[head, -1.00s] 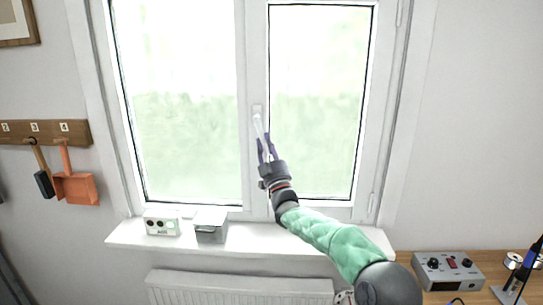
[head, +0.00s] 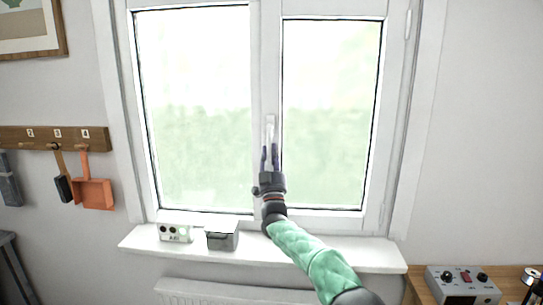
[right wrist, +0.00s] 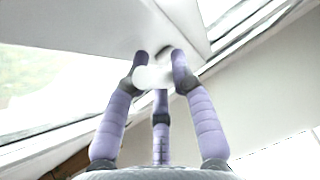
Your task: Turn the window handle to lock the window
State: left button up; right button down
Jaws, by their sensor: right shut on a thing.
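The white window handle (head: 270,128) sits on the middle post of the window (head: 264,60) and points almost straight down, in line with the post. My right gripper (head: 269,158) is shut on the handle's lower part, reaching up from below. In the right wrist view, the purple fingers of my right gripper (right wrist: 152,75) close around the white handle (right wrist: 152,78), whose rounded end faces the camera. The fingers partly hide the handle. Both sashes look shut against the frame. My left gripper is not in view.
The sill (head: 330,254) holds a small white box with round marks (head: 175,233) and a grey box (head: 222,235). A radiator (head: 230,292) is below. A bench with a control unit (head: 463,287) stands at right. A rack (head: 50,138) with tools hangs at left.

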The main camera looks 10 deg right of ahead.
jog(key=shift+a, duration=0.1)
jog(key=c, duration=1)
grip_release()
jog(key=shift+f, duration=0.1)
jog(key=shift+v, duration=3.95)
jog(key=shift+f, duration=0.1)
